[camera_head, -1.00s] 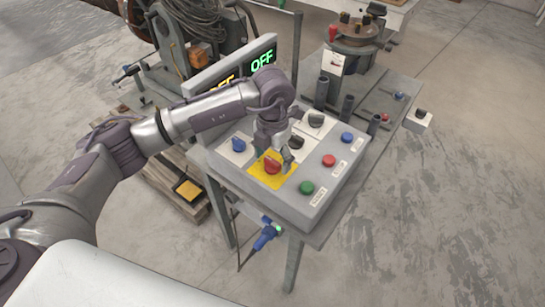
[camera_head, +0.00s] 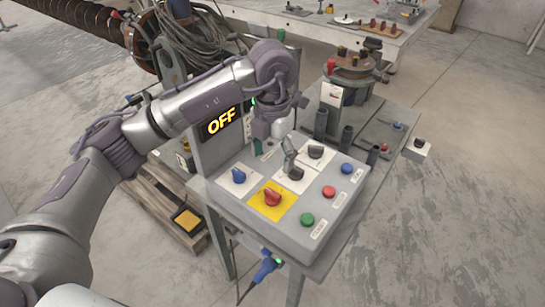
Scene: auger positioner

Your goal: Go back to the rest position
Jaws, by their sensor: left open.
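My left gripper (camera_head: 291,157) is open and hangs above the control box (camera_head: 325,221), near the black knob (camera_head: 296,173) at the middle of its top. It appears empty, though its fingers show only in part. The red knob (camera_head: 271,197) on the yellow plate stands clear of the gripper, in front and to the left of it. A display (camera_head: 221,122) behind the box reads "OFF" in yellow. My left arm covers the other display apart from a green trace. My right gripper is out of view.
A blue knob (camera_head: 238,176), another black knob (camera_head: 316,151), and blue (camera_head: 347,168), red (camera_head: 329,191) and green (camera_head: 307,219) buttons are on the box. Upright dark tubes (camera_head: 346,137) stand behind it.

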